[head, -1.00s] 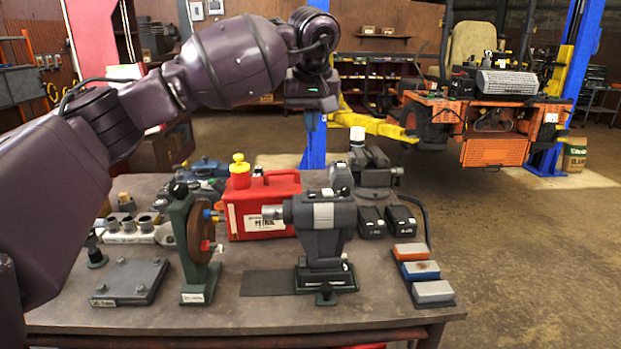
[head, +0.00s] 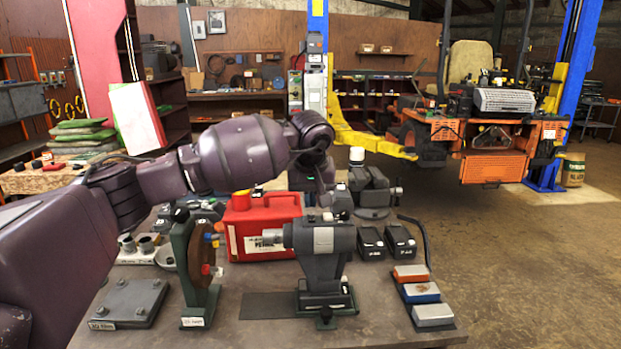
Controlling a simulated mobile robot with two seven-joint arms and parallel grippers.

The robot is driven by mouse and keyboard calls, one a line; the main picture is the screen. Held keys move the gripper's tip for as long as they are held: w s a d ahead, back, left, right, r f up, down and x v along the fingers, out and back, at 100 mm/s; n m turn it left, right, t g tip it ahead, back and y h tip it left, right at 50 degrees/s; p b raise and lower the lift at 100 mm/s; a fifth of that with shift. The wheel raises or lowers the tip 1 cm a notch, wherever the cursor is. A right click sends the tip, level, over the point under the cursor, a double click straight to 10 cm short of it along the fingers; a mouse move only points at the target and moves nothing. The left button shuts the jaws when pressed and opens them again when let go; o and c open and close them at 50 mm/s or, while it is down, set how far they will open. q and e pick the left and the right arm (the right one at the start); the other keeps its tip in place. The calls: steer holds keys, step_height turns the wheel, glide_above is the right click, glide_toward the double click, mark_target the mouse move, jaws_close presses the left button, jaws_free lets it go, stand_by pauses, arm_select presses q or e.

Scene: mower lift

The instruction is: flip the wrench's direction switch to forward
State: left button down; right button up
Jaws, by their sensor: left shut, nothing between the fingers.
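The wrench (head: 323,242) is a dark grey power tool with a pale band. It sits upright in a stand on the bench, its nose pointing left toward a round brown plate on a green post. I cannot make out its direction switch clearly at this size. My left gripper (head: 327,205) points down just above or behind the top of the wrench; its fingers are small and dark against the clutter. It is shut and holds nothing. I cannot tell whether it touches the wrench. My right gripper is not in view.
A red petrol can (head: 262,222) stands behind the wrench's nose. The green post with the brown plate (head: 200,255) is at left, beside a bolted grey plate (head: 128,303). Batteries (head: 401,243) and coloured blocks (head: 417,291) lie to the right. A vise (head: 372,190) stands behind.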

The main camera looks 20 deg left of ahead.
arm_select(q)
steer(key=shift+f, duration=0.6)
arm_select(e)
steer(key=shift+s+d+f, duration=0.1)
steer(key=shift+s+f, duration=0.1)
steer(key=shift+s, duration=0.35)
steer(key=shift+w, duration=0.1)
arm_select(q)
steer(key=shift+w+a+f+b, duration=0.1)
steer(key=shift+f+b, duration=0.3)
steer(key=shift+f, duration=0.05)
steer(key=shift+r, duration=0.1)
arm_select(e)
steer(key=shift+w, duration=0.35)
